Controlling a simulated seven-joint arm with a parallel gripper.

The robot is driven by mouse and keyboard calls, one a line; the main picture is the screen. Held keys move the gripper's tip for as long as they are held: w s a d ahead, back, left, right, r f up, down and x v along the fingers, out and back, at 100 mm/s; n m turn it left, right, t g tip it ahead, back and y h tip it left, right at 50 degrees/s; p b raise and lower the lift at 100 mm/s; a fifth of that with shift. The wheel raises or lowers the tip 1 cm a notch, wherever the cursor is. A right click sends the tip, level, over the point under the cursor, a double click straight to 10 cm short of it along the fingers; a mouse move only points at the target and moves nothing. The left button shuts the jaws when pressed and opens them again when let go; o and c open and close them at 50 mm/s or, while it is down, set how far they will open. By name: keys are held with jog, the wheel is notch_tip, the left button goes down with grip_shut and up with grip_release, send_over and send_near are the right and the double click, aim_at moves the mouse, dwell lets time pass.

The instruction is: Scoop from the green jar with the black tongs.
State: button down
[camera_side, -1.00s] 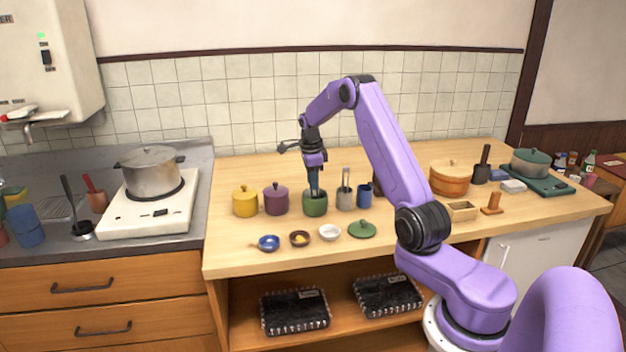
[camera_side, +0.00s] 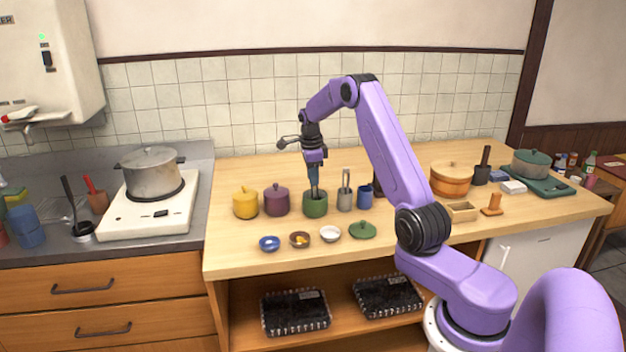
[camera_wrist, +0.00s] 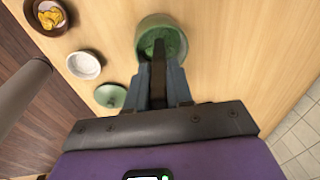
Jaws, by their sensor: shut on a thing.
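The green jar (camera_side: 315,208) stands open on the wooden counter, in a row with other jars. In the wrist view the jar (camera_wrist: 146,32) is at the top centre, with green contents inside. My gripper (camera_side: 314,185) points down right over the jar's mouth. In the wrist view my gripper (camera_wrist: 165,85) is shut on the dark handle of the black tongs (camera_wrist: 158,62), which reach into the jar. The tongs' tips are hidden. The green lid (camera_side: 362,231) lies on the counter in front, to the right.
The yellow jar (camera_side: 245,204) and purple jar (camera_side: 276,202) stand to the left. A grey holder with utensils (camera_side: 345,200) and a blue cup (camera_side: 365,196) stand close on the right. Small blue (camera_side: 269,244), brown (camera_side: 299,241) and white (camera_side: 330,234) bowls sit in front.

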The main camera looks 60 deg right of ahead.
jog(key=shift+r, duration=3.65)
jog(key=shift+a, duration=0.1)
